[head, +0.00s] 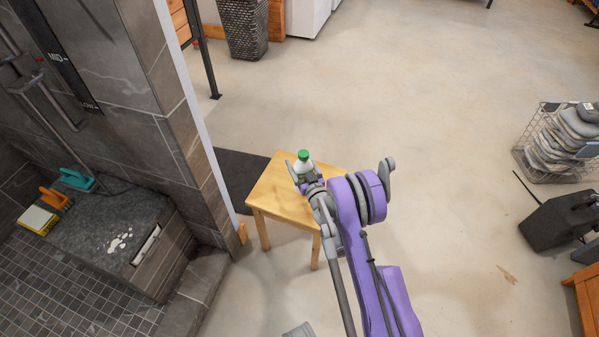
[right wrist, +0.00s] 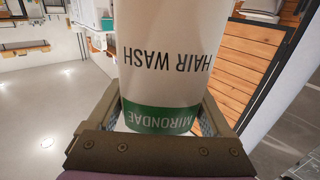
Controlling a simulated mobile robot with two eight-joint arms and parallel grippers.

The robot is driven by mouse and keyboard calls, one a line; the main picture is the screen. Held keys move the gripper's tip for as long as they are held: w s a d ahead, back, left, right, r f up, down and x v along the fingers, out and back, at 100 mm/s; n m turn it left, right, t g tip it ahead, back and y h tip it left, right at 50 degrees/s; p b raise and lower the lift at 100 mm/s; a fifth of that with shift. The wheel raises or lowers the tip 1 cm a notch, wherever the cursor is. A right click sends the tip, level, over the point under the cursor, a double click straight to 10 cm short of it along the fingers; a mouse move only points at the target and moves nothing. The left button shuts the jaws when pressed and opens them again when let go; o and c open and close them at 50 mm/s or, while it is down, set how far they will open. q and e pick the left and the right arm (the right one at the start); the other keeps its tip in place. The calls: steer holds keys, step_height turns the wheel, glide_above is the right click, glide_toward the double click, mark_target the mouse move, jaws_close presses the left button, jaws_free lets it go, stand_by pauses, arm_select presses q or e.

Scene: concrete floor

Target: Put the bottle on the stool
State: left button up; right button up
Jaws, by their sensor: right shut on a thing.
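The bottle (head: 304,165) is white with a green cap and appears upright over the stool's top in the head view. My right gripper (head: 305,178) is shut on it. In the right wrist view the white bottle with a green band (right wrist: 165,60) stands between the two fingers (right wrist: 163,112), its lettering upside down. The stool (head: 274,193) is light wood with a square top; my right arm covers its right part. I cannot tell whether the bottle's base touches the stool. My left gripper is not in view.
A tiled shower area with a step or bench (head: 100,225) lies left, beside a tiled wall (head: 150,70). A dark mat (head: 238,175) lies behind the stool. A wire basket of grey items (head: 560,140) and a dark bin (head: 555,222) stand right. The floor between is clear.

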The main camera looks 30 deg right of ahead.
step_height(320, 180, down, 4)
steer(key=shift+r+b, duration=0.2)
steer(key=shift+b, duration=0.1)
steer(key=shift+f, duration=0.2)
steer(key=o, duration=1.6)
steer(key=shift+c, duration=0.2)
steer(key=shift+r, duration=0.15)
